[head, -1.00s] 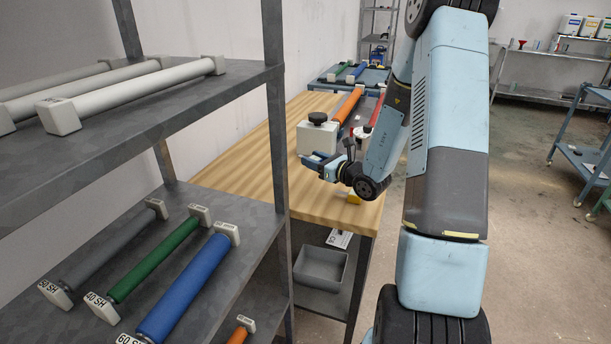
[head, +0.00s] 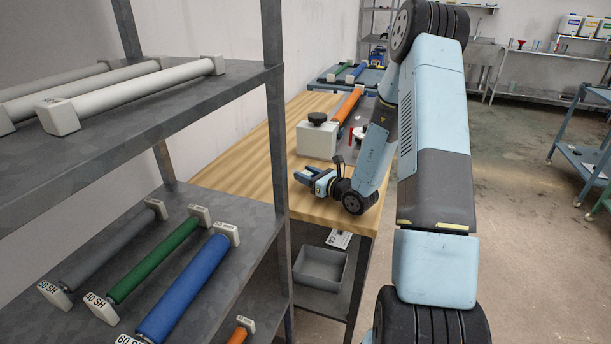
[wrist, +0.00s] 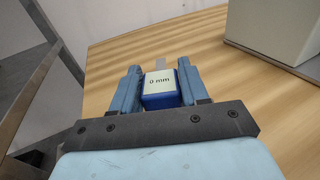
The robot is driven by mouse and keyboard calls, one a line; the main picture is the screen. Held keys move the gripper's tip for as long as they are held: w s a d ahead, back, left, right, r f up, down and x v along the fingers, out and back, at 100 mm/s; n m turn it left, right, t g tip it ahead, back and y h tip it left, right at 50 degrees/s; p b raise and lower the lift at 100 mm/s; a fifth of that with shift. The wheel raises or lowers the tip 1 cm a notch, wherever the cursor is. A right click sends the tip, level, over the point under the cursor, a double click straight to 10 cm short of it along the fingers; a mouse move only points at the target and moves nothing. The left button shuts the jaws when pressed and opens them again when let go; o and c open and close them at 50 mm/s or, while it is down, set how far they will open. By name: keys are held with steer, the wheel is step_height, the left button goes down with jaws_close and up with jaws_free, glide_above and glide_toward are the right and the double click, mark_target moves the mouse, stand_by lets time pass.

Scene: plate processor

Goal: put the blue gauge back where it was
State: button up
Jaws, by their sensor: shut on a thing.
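The blue gauge (wrist: 160,102) is a small block with a white face marked "0 mm", seen in the wrist view. A thin grey strip shows just beyond it. My gripper (wrist: 159,80) is shut on the gauge, one light-blue finger on each side. In the head view my gripper (head: 308,177) is over the front part of the wooden workbench (head: 245,150), left of my wrist. The gauge cannot be made out clearly there. I cannot tell how high it is above the wood.
A pale box with a black knob (head: 317,138) stands just behind my gripper, with an orange roller (head: 349,105) beyond it. A grey shelf rack (head: 279,120) with several rollers stands at the left. A grey bin (head: 320,267) sits below the bench. Bare wood lies left of the box.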

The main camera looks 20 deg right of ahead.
steer(key=shift+f, duration=0.6)
steer(key=o, duration=1.2)
steer(key=shift+r, duration=0.5)
steer(key=v, duration=1.2)
steer(key=shift+r, duration=0.15)
